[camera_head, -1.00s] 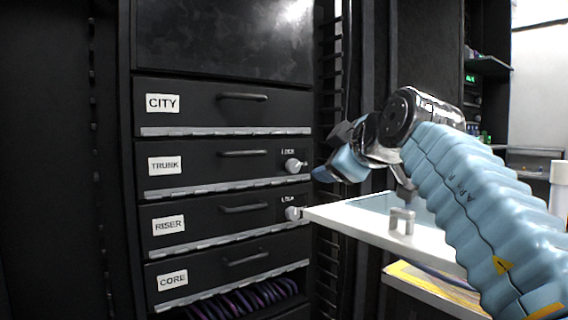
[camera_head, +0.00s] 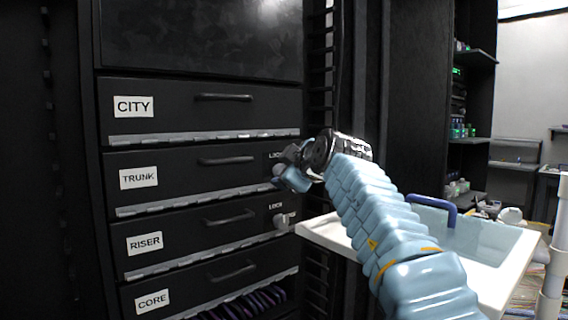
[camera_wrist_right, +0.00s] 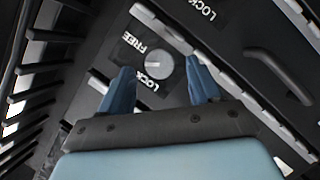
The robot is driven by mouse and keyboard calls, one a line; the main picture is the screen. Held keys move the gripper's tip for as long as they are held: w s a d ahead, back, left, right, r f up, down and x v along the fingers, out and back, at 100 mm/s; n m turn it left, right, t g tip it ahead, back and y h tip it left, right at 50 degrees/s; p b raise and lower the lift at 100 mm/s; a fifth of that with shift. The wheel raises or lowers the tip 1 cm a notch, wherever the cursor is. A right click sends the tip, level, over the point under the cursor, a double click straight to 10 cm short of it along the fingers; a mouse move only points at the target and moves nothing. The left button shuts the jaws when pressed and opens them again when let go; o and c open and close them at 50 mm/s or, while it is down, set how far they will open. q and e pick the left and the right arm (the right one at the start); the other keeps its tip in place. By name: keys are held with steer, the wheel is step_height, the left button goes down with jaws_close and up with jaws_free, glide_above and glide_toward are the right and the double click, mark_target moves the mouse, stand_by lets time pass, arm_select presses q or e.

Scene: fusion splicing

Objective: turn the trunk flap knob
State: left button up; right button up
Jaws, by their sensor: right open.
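The TRUNK flap (camera_head: 180,178) is closed in the black cabinet, with its label (camera_head: 139,177) at left. Its knob (camera_head: 278,170), at the flap's right end, is partly hidden by my right gripper (camera_head: 290,178). In the right wrist view a round grey knob (camera_wrist_right: 158,68) sits beside FREE and LOCK lettering. My right gripper (camera_wrist_right: 160,78) is open there, one blue finger on each side of the knob. I cannot tell whether the fingers touch it. My left gripper is not in view.
The CITY flap (camera_head: 180,108) is above and the RISER flap (camera_head: 190,235) below, with its own knob (camera_head: 281,221). A white tray (camera_head: 325,232) with a blue handle (camera_head: 433,204) stands right of the cabinet, under my right arm. A rack (camera_head: 317,100) borders the cabinet's right side.

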mark_target(280, 171)
steer(key=shift+x, duration=1.3)
steer(key=c, duration=1)
steer(key=shift+c, duration=0.2)
steer(key=shift+s+f+n+t+h, duration=0.1)
steer(key=shift+n+t+h, duration=0.1)
steer(key=shift+n+t, duration=0.85)
steer(key=shift+f+n+t+h, duration=0.1)
steer(key=shift+n+t+h, duration=0.2)
steer(key=shift+n, duration=1.35)
